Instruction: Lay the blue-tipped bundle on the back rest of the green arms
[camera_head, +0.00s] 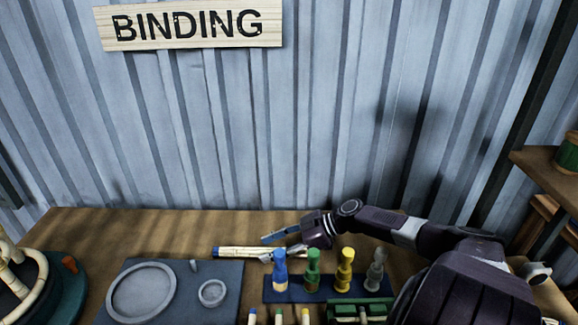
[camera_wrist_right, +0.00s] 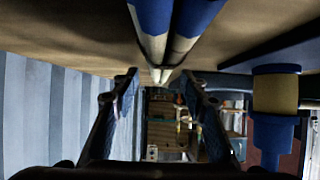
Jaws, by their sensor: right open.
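The blue-tipped bundle (camera_head: 240,252) of pale rods lies on the bench, left to right, behind the row of coloured spools. Its dark blue end is at the left. In the right wrist view two blue-tipped rods (camera_wrist_right: 155,18) run from the top edge towards the middle. My right gripper (camera_head: 266,248) is at the bundle's right part, its fingers open; in the wrist view its fingertips (camera_wrist_right: 160,85) stand apart below the rods. I cannot tell whether they touch the bundle. A dark green fixture (camera_head: 350,312) shows at the bottom edge, partly cut off; its back rest is not clear.
A blue spool (camera_head: 280,270) stands closest to the gripper, with green, yellow and grey ones in a dark tray. A grey board (camera_head: 215,268) with round recesses lies to the left. Several coloured-tipped sticks (camera_head: 278,317) show at the bottom edge. A corrugated wall rises behind.

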